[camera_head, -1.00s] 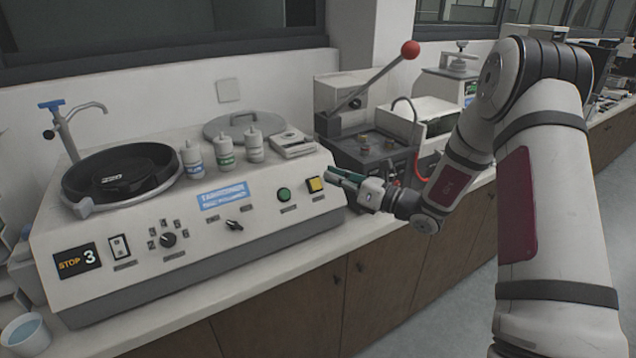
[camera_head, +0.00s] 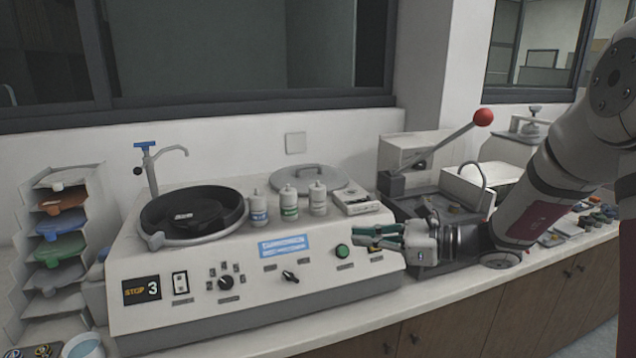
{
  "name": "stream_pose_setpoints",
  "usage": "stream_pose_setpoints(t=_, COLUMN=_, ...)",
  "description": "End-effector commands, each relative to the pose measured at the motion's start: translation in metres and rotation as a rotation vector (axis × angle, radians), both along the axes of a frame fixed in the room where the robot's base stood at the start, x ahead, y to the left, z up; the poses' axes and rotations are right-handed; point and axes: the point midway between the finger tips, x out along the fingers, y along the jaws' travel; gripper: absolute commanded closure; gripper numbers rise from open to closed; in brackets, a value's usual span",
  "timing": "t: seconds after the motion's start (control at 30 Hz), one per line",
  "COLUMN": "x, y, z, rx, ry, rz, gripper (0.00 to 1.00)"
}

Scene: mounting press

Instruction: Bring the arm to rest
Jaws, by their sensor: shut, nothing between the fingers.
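My gripper (camera_head: 358,236) is at the end of my arm, which comes in from the right. Its green-tipped fingers are shut and hold nothing. They point left, in front of the right end of the polishing machine (camera_head: 200,291), near its green button (camera_head: 342,251). The fingers overlap the machine's front panel in the picture; I cannot tell whether they touch it. The yellow button beside the green one is mostly hidden behind my gripper. The display on the machine reads "STOP 3".
The mounting press with its red-knobbed lever (camera_head: 483,117) stands behind my gripper. Three white bottles (camera_head: 288,203) and a grey lid (camera_head: 300,179) sit on the machine. A rack of coloured discs (camera_head: 62,222) is at the left. Small parts (camera_head: 590,220) lie on the counter at right.

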Motion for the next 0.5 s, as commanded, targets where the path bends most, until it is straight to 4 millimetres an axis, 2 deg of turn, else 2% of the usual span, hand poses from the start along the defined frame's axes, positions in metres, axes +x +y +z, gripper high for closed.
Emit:
stream_pose_setpoints(t=0.03, x=-0.020, y=0.012, z=0.011, rx=-0.077, ry=-0.044, rz=0.067, gripper=1.00)
stream_pose_setpoints(t=0.2, x=-0.088, y=0.037, z=0.026, rx=-0.346, ry=-0.192, rz=0.297, gripper=1.00)
stream_pose_setpoints(t=0.37, x=-0.149, y=0.039, z=0.031, rx=-0.599, ry=-0.343, rz=0.502, gripper=1.00)
stream_pose_setpoints(t=0.5, x=-0.196, y=0.029, z=0.033, rx=-0.821, ry=-0.482, rz=0.671, gripper=1.00)
